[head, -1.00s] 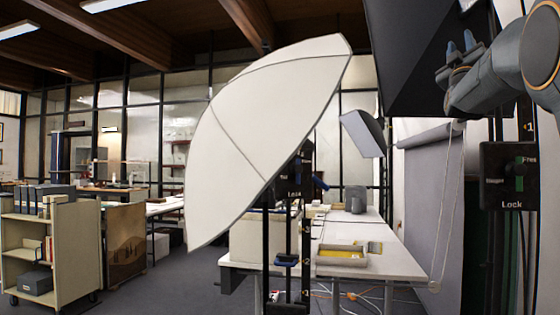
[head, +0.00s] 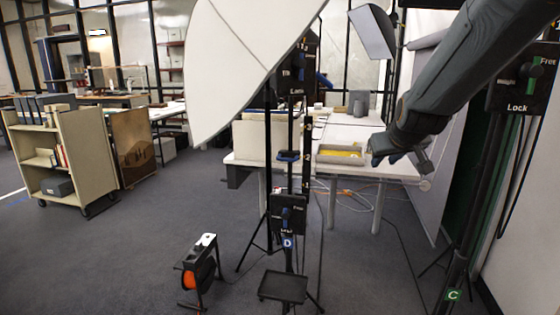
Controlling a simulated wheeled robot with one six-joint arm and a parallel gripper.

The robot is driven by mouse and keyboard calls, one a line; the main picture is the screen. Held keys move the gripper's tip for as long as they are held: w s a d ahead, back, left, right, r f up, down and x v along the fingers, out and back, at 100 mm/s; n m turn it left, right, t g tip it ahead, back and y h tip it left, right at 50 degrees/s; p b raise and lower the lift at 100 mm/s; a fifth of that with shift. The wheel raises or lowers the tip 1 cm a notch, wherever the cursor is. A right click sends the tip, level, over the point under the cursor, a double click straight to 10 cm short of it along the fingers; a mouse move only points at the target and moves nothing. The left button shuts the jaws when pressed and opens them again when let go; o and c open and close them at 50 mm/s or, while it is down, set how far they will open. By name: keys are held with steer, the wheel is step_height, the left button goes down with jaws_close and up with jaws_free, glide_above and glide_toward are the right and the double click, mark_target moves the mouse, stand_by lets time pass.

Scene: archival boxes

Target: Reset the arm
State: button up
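My arm comes in from the upper right of the head view. My gripper (head: 398,158) is at its lower end, in front of the right end of the white table. It is small and dark here, and I cannot tell whether its fingers are open or shut. No object shows clearly in it.
A white umbrella (head: 240,60) on a stand fills the upper middle. A white table (head: 375,133) bears a tray with yellow contents (head: 340,156). An orange cable reel (head: 198,272), a book cart (head: 88,150) and a stand marked C (head: 453,294) surround open carpet.

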steer(key=s+a+f+g, duration=0.3)
steer(key=s+f, duration=0.3)
steer(key=s, duration=0.4)
steer(key=s+a+f+g+y, duration=0.1)
steer(key=s+a+f+g, duration=0.2)
steer(key=s+f, duration=0.4)
steer(key=s+a+f+m+g, duration=0.1)
steer(key=s+a+f+g, duration=0.2)
steer(key=s, duration=1.2)
step_height(320, 180, down, 3)
steer(key=shift+a+f+g, duration=0.15)
steer(key=shift+f+g, duration=0.05)
steer(key=shift+g, duration=0.4)
